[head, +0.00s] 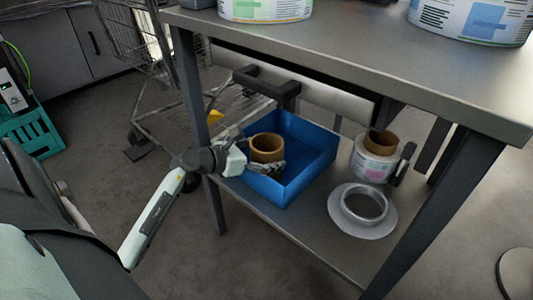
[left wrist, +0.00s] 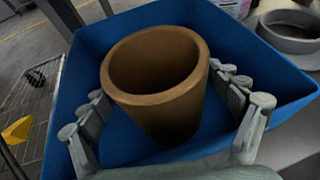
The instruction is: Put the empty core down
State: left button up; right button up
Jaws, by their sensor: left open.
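The empty core (head: 266,150) is a brown cardboard tube standing in or just above the blue bin (head: 318,150) on the lower shelf. In the left wrist view the core (left wrist: 158,90) is between the two fingers of my left gripper (left wrist: 165,105), with the blue bin (left wrist: 85,25) around it. The fingers are open, one on each side of the core. In the head view my left gripper (head: 262,168) reaches over the bin's near left side. The core's base is hard to see, so I cannot tell whether it rests on the bin floor. My right gripper is not in view.
A labelled reel with a brown core (head: 375,158) and a grey ring with a flange (head: 364,208) stand right of the bin on the lower shelf (head: 300,228). The tabletop (head: 400,62) overhangs the shelf. A wire cart (head: 150,95) stands behind on the left.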

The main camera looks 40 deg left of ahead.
pick_arm(q)
jog(key=shift+r, duration=0.1)
jog(key=shift+s+r, duration=0.1)
jog(key=shift+s, duration=0.1)
jog(key=p+v, duration=0.2)
jog(key=v, duration=0.9)
jog(key=shift+s+a+r, duration=0.15)
jog(key=shift+s+r, duration=0.1)
jog(key=shift+s, duration=0.05)
dwell(0.7)
